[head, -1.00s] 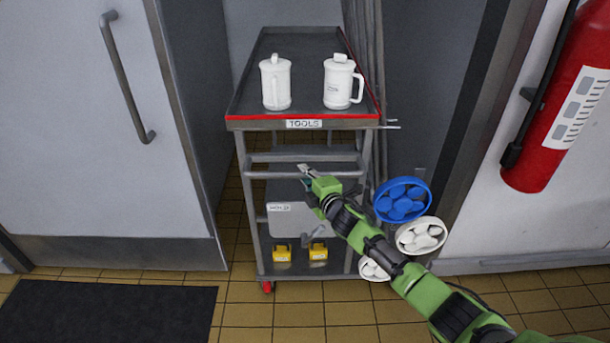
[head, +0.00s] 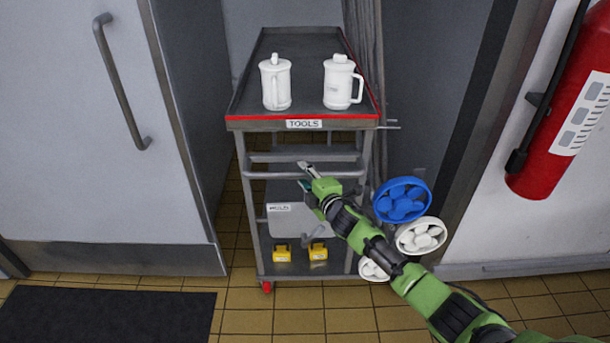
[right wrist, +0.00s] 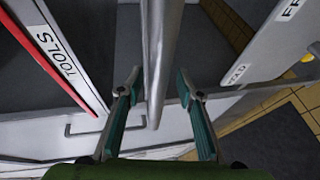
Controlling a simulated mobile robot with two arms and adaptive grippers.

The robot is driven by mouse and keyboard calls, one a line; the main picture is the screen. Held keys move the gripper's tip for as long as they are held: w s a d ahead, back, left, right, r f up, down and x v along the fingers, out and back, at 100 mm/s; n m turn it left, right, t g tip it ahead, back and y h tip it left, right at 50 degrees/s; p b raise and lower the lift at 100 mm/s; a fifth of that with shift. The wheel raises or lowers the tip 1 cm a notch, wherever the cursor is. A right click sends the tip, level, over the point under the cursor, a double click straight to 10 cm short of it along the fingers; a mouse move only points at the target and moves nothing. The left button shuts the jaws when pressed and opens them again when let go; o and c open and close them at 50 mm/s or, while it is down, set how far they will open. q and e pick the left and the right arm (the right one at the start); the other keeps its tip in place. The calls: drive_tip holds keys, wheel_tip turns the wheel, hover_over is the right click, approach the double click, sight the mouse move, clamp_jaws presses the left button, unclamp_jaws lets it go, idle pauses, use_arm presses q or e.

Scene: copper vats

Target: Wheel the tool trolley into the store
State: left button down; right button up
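The grey tool trolley (head: 304,116) stands in the doorway in the head view, with a red front edge and a TOOLS label. Two white lidded mugs, left (head: 276,84) and right (head: 341,84), stand upright on its top tray. A grey bar (head: 268,176) crosses its near side below the tray. My right gripper (head: 304,174) is at this bar. In the right wrist view, its teal-padded fingers (right wrist: 161,115) are apart, with a grey bar (right wrist: 161,50) between them and gaps visible on both sides. My left gripper is out of view.
A grey door panel (head: 60,130) is left of the trolley; the doorway's right frame (head: 475,130) is close on the right. A red extinguisher (head: 565,100) hangs further right. Blue (head: 402,200) and white (head: 420,236) round tubs are beside the trolley. A dark mat (head: 110,315) lies front left.

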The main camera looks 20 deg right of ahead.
drive_tip(key=shift+r, duration=0.1)
drive_tip(key=v, duration=1.2)
idle(0.4)
